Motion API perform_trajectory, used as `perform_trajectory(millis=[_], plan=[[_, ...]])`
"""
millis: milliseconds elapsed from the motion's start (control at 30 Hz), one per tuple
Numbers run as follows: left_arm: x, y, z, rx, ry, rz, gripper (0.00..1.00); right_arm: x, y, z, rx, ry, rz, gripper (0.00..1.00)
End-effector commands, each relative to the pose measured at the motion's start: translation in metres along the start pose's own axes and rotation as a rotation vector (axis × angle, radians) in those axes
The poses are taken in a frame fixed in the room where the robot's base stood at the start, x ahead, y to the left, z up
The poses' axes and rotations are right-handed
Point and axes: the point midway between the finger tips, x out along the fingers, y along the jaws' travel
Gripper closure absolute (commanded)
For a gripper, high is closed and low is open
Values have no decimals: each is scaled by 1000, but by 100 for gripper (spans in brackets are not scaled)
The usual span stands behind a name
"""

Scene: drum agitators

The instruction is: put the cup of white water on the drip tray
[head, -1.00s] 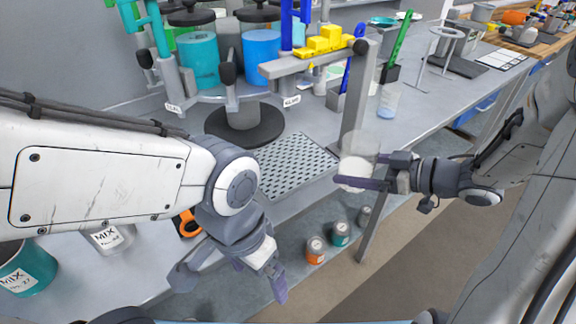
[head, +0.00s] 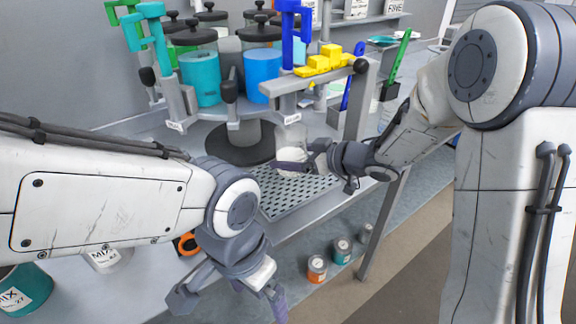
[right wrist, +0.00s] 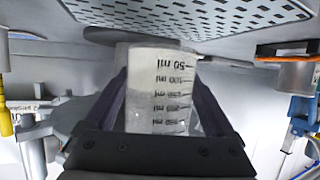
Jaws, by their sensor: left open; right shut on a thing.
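The clear cup of white water (head: 291,136) is upright in the head view, with white liquid in its lower part. My right gripper (head: 290,165) is shut around its sides. My left gripper (head: 228,296) is open and empty at the bench's front.
The drum stand with teal (head: 200,78) and blue (head: 262,65) drums is behind the tray. A post and bar with yellow blocks (head: 325,62) stands right of the cup. Several cans, including an orange one (head: 317,268), stand below the bench edge.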

Motion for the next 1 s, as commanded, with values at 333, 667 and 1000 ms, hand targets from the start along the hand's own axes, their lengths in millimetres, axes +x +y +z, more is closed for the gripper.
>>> perform_trajectory(millis=[333, 667, 1000], plan=[[7, 0, 0, 0, 0, 0, 0, 20, -1, 23, 3, -1, -2, 88], [7, 0, 0, 0, 0, 0, 0, 22, 0, 29, -1, 1, -1, 88], [8, -1, 0, 0, 0, 0, 0, 23, 0, 31, -1, 0, -1, 0]])
